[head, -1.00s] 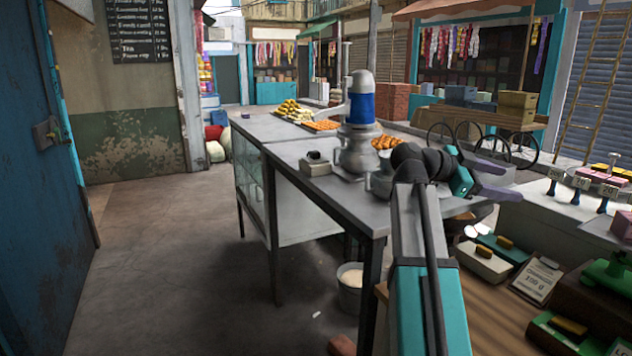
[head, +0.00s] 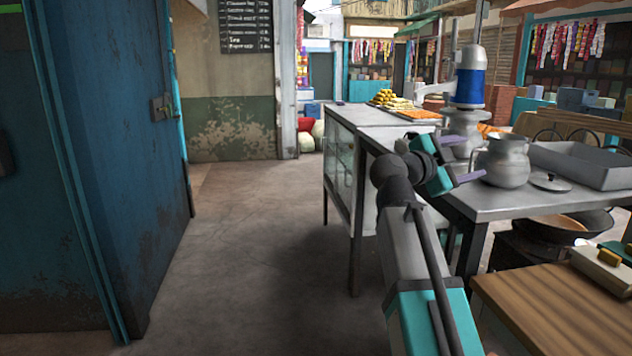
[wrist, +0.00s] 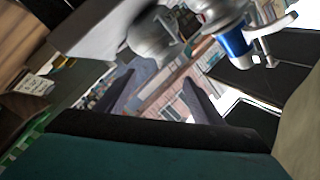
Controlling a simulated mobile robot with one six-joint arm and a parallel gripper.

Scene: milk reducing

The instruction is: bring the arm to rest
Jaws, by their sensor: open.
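My gripper (head: 466,158) is at the end of my arm in the head view, beside the near edge of the metal counter (head: 500,205). Its two purple-grey fingers are spread and point right, toward a metal pot (head: 503,160). In the wrist view the gripper (wrist: 167,75) shows parted fingers with nothing held between them. The wrist view is tilted. I cannot tell whether a finger touches the counter.
A wide pan (head: 563,226) sits lower right, by a wooden table (head: 560,305). A blue door (head: 110,150) stands at left. The floor (head: 260,260) between is clear.

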